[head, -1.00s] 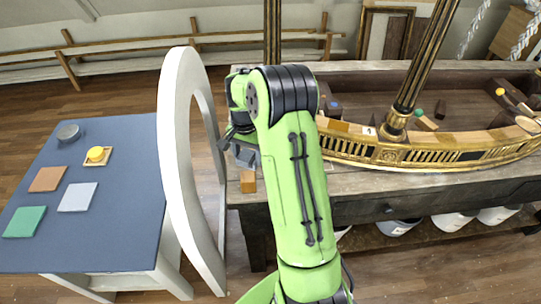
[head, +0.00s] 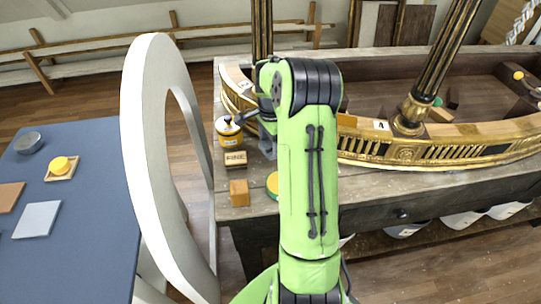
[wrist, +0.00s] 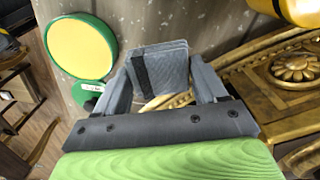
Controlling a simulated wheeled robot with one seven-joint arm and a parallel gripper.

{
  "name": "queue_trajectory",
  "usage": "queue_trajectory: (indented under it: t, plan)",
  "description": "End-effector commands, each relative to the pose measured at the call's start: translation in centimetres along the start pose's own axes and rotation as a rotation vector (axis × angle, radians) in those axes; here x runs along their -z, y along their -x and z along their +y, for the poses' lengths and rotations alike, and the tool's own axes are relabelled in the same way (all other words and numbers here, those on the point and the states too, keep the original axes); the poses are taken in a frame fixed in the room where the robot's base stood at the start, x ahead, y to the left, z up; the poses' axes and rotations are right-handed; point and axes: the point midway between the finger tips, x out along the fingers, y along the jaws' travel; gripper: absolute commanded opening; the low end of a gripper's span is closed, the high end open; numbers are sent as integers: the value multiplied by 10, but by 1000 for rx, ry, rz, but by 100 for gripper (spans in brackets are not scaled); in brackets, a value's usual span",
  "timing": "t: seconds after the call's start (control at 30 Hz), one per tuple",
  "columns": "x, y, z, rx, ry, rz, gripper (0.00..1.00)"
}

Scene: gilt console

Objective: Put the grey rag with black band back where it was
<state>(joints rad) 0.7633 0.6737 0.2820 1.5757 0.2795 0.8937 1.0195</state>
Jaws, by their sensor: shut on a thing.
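The grey rag with a black band (wrist: 168,68) shows in the wrist view, a flat folded piece between the fingers. My gripper (wrist: 162,85) is shut on it, with one dark grey finger on each side. The rag looks held above the worn bench top (head: 258,172), but I cannot tell the exact gap. In the head view my gripper (head: 267,143) is over the bench's left end, beside the gilt console (head: 455,152) and partly behind my green arm. The rag is not clearly visible there.
A yellow pot (head: 229,131), a "FINE" block (head: 235,158), an orange block (head: 239,193) and a green-rimmed yellow disc (wrist: 80,47) are near my gripper. A tall white ring (head: 140,150) stands left, before a blue table (head: 90,235) holding several items.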

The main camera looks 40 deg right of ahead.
Motion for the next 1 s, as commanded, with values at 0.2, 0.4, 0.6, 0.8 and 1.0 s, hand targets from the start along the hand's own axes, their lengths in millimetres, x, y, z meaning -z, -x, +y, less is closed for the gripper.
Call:
queue_trajectory:
  t: [0.2, 0.4, 0.6, 0.8, 1.0]
  plan:
    - [0, -34, 0, -3, 1, -2, 38]
    - [0, -46, -1, 2, 2, 1, 38]
    - [0, -50, 0, 1, 2, 1, 38]
    - [0, -49, 0, 1, 2, 1, 97]
    - [0, -49, 0, 1, 2, 1, 97]
